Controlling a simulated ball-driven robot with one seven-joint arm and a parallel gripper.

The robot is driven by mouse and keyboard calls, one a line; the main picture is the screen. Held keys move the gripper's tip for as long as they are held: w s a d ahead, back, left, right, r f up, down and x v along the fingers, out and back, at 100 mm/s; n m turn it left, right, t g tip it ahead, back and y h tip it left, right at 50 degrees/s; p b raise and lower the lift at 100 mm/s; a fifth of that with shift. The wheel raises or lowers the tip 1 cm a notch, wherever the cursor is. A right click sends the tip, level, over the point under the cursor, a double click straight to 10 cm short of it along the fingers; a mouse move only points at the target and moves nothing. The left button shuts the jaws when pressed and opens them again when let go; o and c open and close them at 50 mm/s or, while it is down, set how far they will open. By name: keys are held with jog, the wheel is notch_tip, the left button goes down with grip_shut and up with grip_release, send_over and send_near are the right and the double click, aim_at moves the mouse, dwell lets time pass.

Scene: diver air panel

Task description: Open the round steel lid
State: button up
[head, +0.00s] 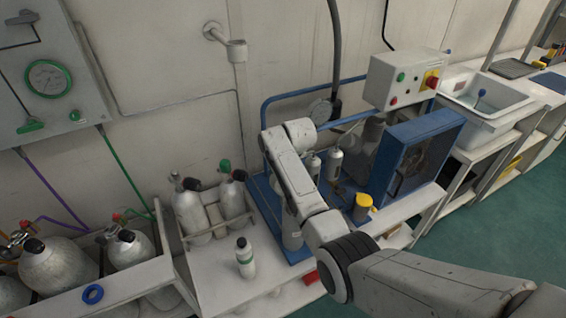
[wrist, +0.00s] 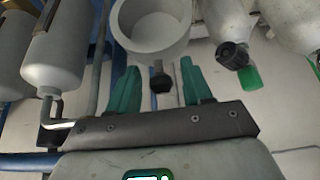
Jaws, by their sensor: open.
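My gripper (wrist: 159,67) is open in the wrist view, its two green fingers apart. A small black knob or bolt head (wrist: 160,80) shows between them; I cannot tell its depth, and no grip on it shows. Just beyond the fingertips is a round pale grey rim with a hollow centre (wrist: 126,38). I cannot tell whether it belongs to the round steel lid. No lid is clearly recognisable in the head view, where my arm hides part of the blue-framed bench and my fingers cannot be made out.
In the wrist view, a grey cylinder (wrist: 58,48) stands close left and a black-ended bottle (wrist: 232,57) right. In the head view, a blue guard box (head: 425,150), a control box (head: 405,78) and a yellow-topped container (head: 362,208) crowd my arm. A small bottle (head: 245,260) stands left.

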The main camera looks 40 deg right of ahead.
jog(key=v, duration=1)
jog(key=shift+s+r, duration=0.2)
jog(key=shift+r, duration=0.05)
jog(key=shift+a+f, duration=0.1)
jog(key=s+a+f+n+g, duration=0.1)
jog(key=s+a+f, duration=0.45)
jog(key=s, duration=0.25)
jog(key=s+a+f+g, duration=0.1)
jog(key=s+a+f, duration=0.45)
jog(key=s, duration=0.25)
jog(key=s+a+f+n+g, duration=0.1)
jog(key=s+a, duration=0.2)
jog(key=s, duration=0.7)
jog(key=s+a+f+g+y, duration=0.1)
jog(key=s+a, duration=0.3)
jog(key=s, duration=0.7)
jog(key=shift+f+n, duration=0.4)
jog(key=shift+f, duration=0.15)
